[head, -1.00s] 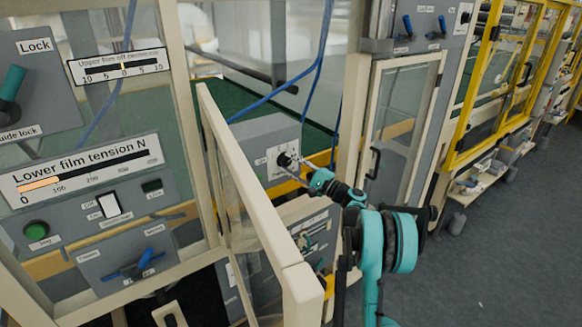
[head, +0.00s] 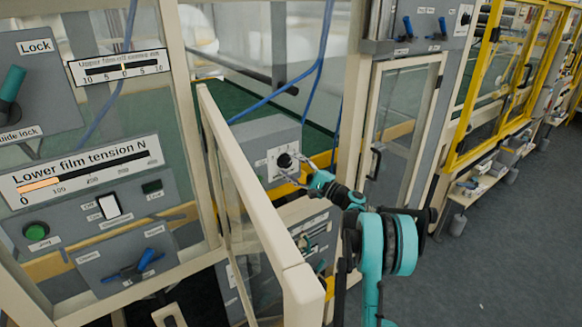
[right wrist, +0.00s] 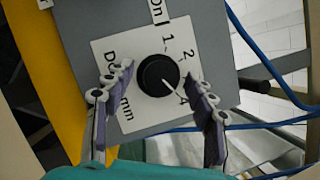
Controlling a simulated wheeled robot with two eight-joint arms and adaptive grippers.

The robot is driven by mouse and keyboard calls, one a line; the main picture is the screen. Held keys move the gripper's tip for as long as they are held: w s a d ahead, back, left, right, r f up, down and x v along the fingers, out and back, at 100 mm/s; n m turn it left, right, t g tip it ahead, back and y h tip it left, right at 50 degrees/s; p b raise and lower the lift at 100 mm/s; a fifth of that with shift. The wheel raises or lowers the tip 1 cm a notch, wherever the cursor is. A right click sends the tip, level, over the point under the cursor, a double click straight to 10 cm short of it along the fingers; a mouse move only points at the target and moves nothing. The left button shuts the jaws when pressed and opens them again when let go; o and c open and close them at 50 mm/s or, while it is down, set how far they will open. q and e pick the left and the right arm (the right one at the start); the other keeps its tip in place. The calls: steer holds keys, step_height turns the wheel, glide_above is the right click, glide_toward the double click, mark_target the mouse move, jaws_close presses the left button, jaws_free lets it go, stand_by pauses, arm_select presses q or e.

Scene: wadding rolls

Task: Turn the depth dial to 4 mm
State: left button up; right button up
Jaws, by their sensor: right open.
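The depth dial (head: 285,160) is a round black knob on a white plate on a grey box. In the right wrist view the dial (right wrist: 154,72) shows a light pointer line running to the lower right, towards the 4. The marks 1, 2 and 4 are readable; the right finger covers the place between 2 and 4. My right gripper (head: 303,168) is open in front of the plate. In the right wrist view its fingers stand left and right of the dial, apart from it. My left gripper is not in view.
An open cream-framed door (head: 262,215) stands left of my right arm. Blue cables (head: 318,75) hang behind the grey box (head: 245,140). A cream post (head: 348,120) rises right of the box. Grey floor (head: 500,250) is clear at the right.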

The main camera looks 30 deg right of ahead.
steer(key=v, duration=1.2)
